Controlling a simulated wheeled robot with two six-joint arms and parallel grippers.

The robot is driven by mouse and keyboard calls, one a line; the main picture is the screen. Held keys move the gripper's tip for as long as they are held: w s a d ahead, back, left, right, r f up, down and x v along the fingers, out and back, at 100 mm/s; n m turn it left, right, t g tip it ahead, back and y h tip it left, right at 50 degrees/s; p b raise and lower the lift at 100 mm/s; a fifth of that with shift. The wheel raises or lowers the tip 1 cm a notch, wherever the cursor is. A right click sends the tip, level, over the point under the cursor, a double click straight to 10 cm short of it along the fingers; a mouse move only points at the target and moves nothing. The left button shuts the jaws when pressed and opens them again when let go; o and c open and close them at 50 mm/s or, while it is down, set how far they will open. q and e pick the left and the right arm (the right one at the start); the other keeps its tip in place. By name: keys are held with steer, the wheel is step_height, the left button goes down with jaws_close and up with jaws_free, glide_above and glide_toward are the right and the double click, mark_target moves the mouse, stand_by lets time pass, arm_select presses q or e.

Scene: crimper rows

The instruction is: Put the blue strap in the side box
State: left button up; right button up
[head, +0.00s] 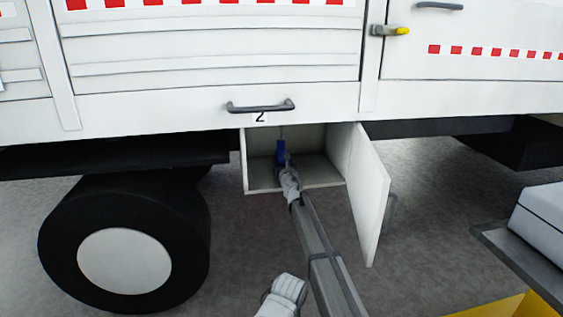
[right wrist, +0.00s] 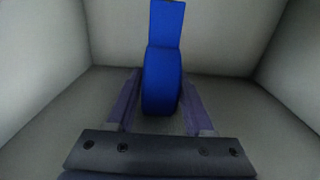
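The blue strap (head: 281,150) is inside the open side box (head: 248,165) under the truck body. In the right wrist view the strap (right wrist: 162,85) stands upright as a rounded blue roll with a flat tab on top. My right gripper (head: 285,163) reaches into the box from the front. Its fingers (right wrist: 162,105) lie along both sides of the roll and appear closed on it. Whether the strap touches the box floor is not clear. My left gripper is not visible.
The box door (head: 369,195) stands open on the right of the opening. A large black wheel (head: 190,235) is to the left. A handle (head: 261,106) with a number 2 label (head: 260,117) is above the box. A grey-edged platform (head: 520,265) is at the right.

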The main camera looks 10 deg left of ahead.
steer(key=o, duration=0.4)
steer(key=v, duration=0.8)
steer(key=shift+w, duration=0.1)
stand_by(0.5)
